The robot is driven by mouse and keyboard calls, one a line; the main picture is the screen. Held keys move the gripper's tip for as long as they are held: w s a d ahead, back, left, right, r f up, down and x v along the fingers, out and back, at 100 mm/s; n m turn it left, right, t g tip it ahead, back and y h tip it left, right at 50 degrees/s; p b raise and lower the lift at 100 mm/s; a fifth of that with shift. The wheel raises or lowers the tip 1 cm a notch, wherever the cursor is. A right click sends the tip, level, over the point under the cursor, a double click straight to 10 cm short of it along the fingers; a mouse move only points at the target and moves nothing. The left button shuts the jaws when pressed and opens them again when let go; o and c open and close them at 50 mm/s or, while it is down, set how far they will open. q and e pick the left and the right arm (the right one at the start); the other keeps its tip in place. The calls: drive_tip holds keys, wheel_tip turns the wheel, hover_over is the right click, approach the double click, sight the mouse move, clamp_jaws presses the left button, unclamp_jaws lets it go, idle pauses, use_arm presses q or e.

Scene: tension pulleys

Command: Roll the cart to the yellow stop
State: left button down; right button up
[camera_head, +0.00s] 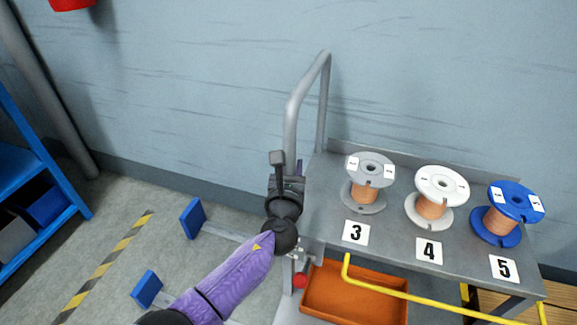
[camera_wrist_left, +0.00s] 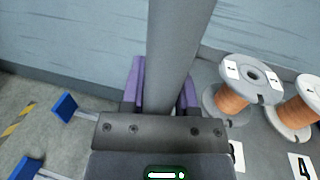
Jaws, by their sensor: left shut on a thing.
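The grey metal cart (camera_head: 395,240) stands at the right, against the wall, with an upright tubular handle (camera_head: 308,90) at its left end. My left gripper (camera_head: 287,178) is at this handle. In the left wrist view its purple fingers (camera_wrist_left: 162,88) lie on both sides of the grey tube (camera_wrist_left: 178,45), shut on it. I cannot pick out a yellow stop for certain. Two blue blocks (camera_head: 193,218) on metal bars sit on the floor left of the cart. My right gripper is not in view.
Three copper-wire spools stand on the cart: grey (camera_head: 371,168), white (camera_head: 442,184) and blue (camera_head: 507,205). A yellow rail (camera_head: 400,293) and an orange bin (camera_head: 352,298) are at its front. A yellow-black floor stripe (camera_head: 110,262) and blue shelf (camera_head: 35,165) are at left.

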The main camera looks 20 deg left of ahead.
use_arm(q)
drive_tip(key=c, duration=0.6)
unclamp_jaws()
drive_tip(key=shift+d, duration=0.35)
drive_tip(key=shift+o, duration=1.2)
drive_tip(key=shift+d, duration=0.1)
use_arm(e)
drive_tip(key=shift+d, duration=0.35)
use_arm(q)
drive_tip(key=shift+s, duration=0.1)
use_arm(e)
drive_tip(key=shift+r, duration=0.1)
use_arm(q)
drive_tip(key=s+d+p, duration=0.1)
drive_tip(key=s+p, duration=0.3)
drive_tip(key=s, duration=0.5)
drive_tip(key=shift+s+d, duration=0.2)
drive_tip(key=shift+s, duration=0.15)
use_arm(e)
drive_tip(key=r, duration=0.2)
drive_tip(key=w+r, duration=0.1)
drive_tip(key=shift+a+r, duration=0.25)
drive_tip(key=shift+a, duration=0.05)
use_arm(q)
drive_tip(key=shift+f, duration=0.15)
